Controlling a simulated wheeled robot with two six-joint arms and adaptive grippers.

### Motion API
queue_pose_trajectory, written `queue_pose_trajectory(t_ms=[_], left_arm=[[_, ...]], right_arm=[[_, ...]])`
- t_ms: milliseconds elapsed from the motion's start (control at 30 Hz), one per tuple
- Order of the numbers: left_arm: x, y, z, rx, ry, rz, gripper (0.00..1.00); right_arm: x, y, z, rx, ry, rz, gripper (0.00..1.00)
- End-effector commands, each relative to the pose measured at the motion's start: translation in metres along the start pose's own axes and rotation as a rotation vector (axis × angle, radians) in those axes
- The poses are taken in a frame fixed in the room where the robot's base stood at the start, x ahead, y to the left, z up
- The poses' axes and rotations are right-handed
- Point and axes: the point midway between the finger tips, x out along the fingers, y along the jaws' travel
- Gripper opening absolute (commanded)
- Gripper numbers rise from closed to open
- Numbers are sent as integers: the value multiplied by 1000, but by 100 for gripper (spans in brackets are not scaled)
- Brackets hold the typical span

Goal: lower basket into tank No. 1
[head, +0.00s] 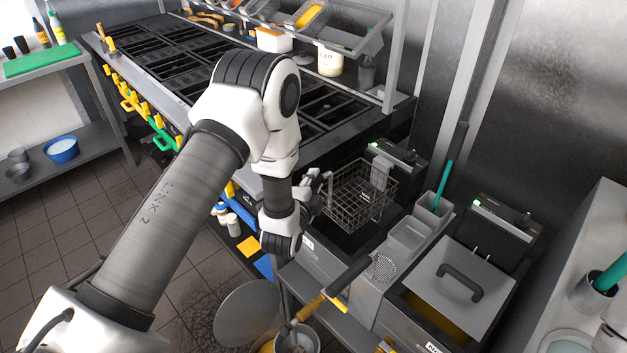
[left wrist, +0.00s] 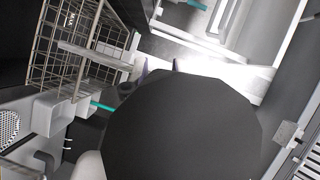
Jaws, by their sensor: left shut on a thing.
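The wire basket (head: 358,196) hangs upright, open side up, over the left fryer tank (head: 318,258), whose front label is too small to read. It also shows tilted in the left wrist view (left wrist: 82,48). My left gripper (head: 320,183) is at the basket's left side, shut on it; the exact grip point is small and partly hidden by my arm. The tank's opening is mostly hidden below the basket, so I cannot tell how far the basket is above the rim. My right gripper is in neither view.
A second fryer with a lid (head: 461,272) stands to the right. Grey containers (head: 408,238) and a teal-handled tool (head: 443,183) are between the fryers. A black-handled skimmer (head: 350,276) lies in front. The long black stove (head: 185,75) is behind my left arm.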

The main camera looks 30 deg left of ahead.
Motion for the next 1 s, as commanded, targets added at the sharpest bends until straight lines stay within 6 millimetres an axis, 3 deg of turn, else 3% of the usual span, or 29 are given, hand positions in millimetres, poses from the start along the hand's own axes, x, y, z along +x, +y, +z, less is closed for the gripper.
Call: queue_pose_trajectory(t_ms=[1000], left_arm=[[12,69,19,-1,1,-4,0]], right_arm=[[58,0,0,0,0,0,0]])
